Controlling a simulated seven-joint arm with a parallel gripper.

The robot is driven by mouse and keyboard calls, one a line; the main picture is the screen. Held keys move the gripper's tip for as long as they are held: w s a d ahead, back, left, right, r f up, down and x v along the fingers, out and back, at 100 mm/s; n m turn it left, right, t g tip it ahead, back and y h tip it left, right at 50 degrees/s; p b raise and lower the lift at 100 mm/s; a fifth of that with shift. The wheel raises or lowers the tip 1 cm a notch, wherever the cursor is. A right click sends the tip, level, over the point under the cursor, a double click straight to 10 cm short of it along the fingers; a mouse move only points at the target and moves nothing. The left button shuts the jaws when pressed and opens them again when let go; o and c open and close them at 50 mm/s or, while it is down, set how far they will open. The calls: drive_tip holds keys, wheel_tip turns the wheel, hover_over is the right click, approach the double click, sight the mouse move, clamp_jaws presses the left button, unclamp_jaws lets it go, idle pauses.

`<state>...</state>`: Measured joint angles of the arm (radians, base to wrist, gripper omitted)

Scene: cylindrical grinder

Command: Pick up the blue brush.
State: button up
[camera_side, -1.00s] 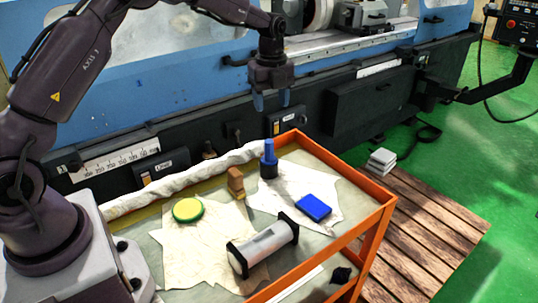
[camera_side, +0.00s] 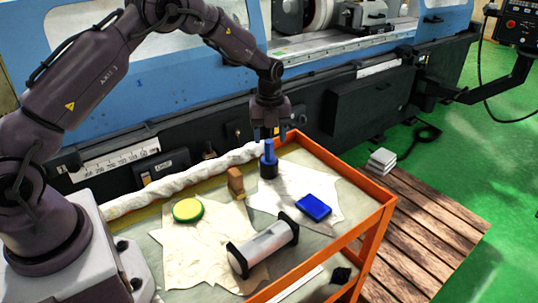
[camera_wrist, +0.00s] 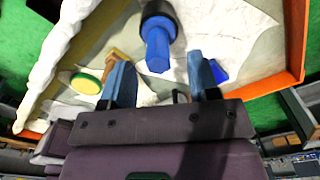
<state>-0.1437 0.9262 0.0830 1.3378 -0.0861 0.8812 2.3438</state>
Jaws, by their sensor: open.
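The blue brush (camera_side: 268,163) stands upright on the cart, with a blue handle on top and a round black base. In the wrist view the brush (camera_wrist: 158,45) shows its handle toward the camera, beyond the fingertips and near the middle between them. My gripper (camera_side: 267,134) points down just above the handle. In the wrist view my gripper (camera_wrist: 159,62) has its two blue fingers spread apart with nothing held between them. The side view does not show clearly whether the fingertips overlap the top of the handle.
The orange-rimmed cart (camera_side: 380,212) holds a wooden-looking brown block (camera_side: 235,182), a yellow-green round tin (camera_side: 187,210), a blue box (camera_side: 313,207) and a grey cylinder with black ends (camera_side: 263,246). A rolled white cloth (camera_side: 185,180) lies along the back edge. The grinder stands close behind.

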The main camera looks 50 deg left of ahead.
sight(269, 141)
wheel_tip(269, 141, down, 3)
drive_tip(key=shift+s+f, duration=0.1)
drive_tip(key=shift+s, duration=0.05)
drive_tip(key=c, duration=1)
